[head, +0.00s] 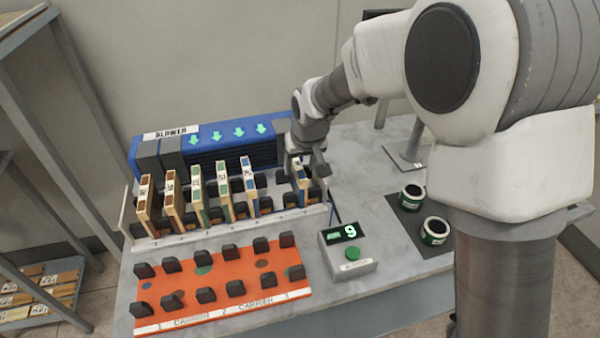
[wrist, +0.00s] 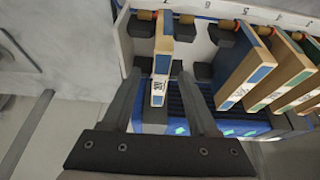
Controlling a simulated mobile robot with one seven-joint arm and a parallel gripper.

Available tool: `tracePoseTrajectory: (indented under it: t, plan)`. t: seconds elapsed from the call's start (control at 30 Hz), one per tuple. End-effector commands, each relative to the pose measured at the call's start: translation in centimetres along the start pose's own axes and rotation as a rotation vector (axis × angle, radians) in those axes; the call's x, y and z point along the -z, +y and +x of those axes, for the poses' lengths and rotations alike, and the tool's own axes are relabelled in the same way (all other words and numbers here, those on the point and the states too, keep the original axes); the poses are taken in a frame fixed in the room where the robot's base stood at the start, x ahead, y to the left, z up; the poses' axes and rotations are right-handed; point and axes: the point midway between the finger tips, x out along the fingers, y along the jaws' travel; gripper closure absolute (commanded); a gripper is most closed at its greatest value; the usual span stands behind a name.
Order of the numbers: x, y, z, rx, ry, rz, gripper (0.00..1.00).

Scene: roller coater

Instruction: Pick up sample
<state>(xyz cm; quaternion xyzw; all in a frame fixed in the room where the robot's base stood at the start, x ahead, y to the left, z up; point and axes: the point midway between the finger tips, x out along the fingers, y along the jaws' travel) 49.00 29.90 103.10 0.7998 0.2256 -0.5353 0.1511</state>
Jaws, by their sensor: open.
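A thin wooden sample panel with a blue edge patch and a dark printed mark (head: 299,176) stands upright near the right end of the white rack (head: 170,241). In the wrist view this panel (wrist: 162,62) lies between the two fingers of my gripper (wrist: 160,76). The fingers are open, one on each side of it, and a gap shows on both sides. In the head view my gripper (head: 306,164) is right above the panel and partly hides it.
Several other panels (head: 222,192) stand in the rack to the left, past an empty gap. The blue blower (head: 225,150) is close behind. In front are the orange carrier board (head: 222,288) and a box showing 9 (head: 347,250). Two green-labelled cans (head: 434,231) stand right.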

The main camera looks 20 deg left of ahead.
Motion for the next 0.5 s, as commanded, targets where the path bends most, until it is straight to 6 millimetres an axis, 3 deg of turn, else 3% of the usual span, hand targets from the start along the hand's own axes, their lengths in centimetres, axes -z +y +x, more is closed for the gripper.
tracePoseTrajectory:
  t: [0.27,0.5]
  plan:
    - [0.1,0.0,1.9,0.000,0.000,0.000,0.40]
    - [0.3,-0.1,5.0,0.000,-0.001,0.000,0.40]
